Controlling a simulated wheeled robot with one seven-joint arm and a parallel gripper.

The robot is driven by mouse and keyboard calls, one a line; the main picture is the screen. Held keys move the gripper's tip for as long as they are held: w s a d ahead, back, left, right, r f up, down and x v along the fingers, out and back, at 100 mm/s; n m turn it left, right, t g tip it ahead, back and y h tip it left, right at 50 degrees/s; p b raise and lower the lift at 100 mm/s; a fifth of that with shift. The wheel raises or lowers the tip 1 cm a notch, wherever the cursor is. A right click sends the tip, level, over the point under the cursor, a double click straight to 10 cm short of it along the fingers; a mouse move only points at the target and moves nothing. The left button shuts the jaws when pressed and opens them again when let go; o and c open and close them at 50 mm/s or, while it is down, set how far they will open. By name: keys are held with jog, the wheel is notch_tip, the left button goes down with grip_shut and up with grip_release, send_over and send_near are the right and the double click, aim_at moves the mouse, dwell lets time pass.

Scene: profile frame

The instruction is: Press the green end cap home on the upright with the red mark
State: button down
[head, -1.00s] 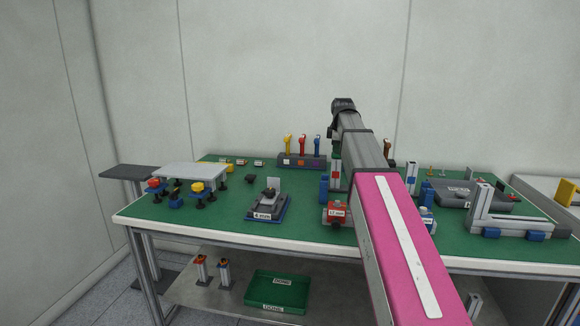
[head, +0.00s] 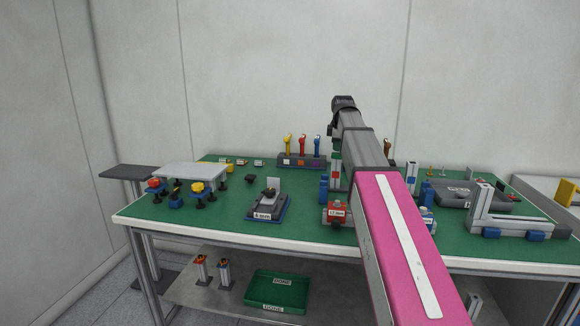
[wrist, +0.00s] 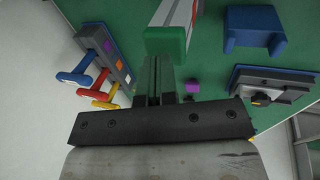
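The green end cap (wrist: 165,42) sits at the end of a pale upright (wrist: 174,13) in the wrist view. A red mark (wrist: 194,12) shows along the upright's right edge. In the head view the upright (head: 336,180) stands on the bench just left of my pink arm, with green at its top. My gripper (wrist: 158,60) has its fingers together in the middle, with nothing between them. The fingertips are in line with the cap's near face; I cannot tell whether they touch it. How far the cap is seated is hidden.
A tool stand (head: 301,162) with yellow, red and blue handles is behind the upright. A blue block (wrist: 254,27) and a dark fixture (head: 267,206) are nearby. A grey L-shaped frame (head: 505,222) lies at right. Bare green bench (head: 300,235) shows in front.

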aim_at(337, 154)
jog(key=shift+r, duration=2.2)
jog(key=shift+r, duration=0.1)
dwell(0.9)
jog(key=shift+w+f, duration=0.1)
jog(key=shift+f, duration=2.2)
jog(key=shift+f, duration=0.8)
dwell(1.4)
jog(key=shift+r, duration=0.15)
